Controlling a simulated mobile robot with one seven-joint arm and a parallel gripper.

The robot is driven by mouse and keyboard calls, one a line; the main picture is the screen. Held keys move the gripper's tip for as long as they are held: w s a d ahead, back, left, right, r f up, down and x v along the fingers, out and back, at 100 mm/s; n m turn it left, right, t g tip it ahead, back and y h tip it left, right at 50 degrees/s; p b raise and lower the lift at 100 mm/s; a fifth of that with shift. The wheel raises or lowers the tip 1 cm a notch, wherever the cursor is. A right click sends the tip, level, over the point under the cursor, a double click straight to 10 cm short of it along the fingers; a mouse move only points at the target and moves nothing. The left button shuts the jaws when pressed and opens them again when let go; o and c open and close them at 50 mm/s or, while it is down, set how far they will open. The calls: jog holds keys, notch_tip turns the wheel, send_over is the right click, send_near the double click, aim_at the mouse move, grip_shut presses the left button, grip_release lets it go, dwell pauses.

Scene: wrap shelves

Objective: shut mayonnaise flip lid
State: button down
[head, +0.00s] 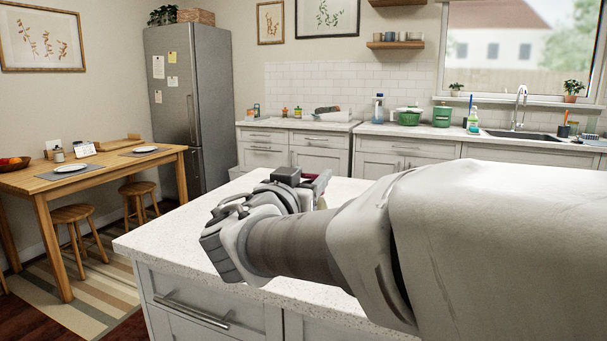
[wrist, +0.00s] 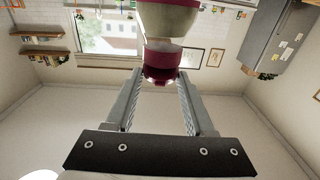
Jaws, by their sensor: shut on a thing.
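The mayonnaise bottle (wrist: 167,18) has a pale cream body and a dark red cap (wrist: 161,62); it shows at the top middle of the wrist view, which looks upside down. My gripper (wrist: 160,76) has a finger on each side of the red cap and is shut on it. In the head view my gripper (head: 318,183) is over the island counter, with a small red patch (head: 322,203) beside it, probably the cap. The rest of the bottle is hidden there by my arm. I cannot tell whether the flip lid is up or down.
The speckled island counter (head: 172,235) is clear at its left end. A dining table (head: 110,167) with stools and a fridge (head: 190,105) stand at the left. The back counter holds a green tub (head: 442,116), bottles and a sink (head: 525,134).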

jog(key=shift+f, duration=0.15)
dwell(0.4)
jog(key=shift+c, duration=1.2)
grip_release()
jog(key=shift+s, duration=0.1)
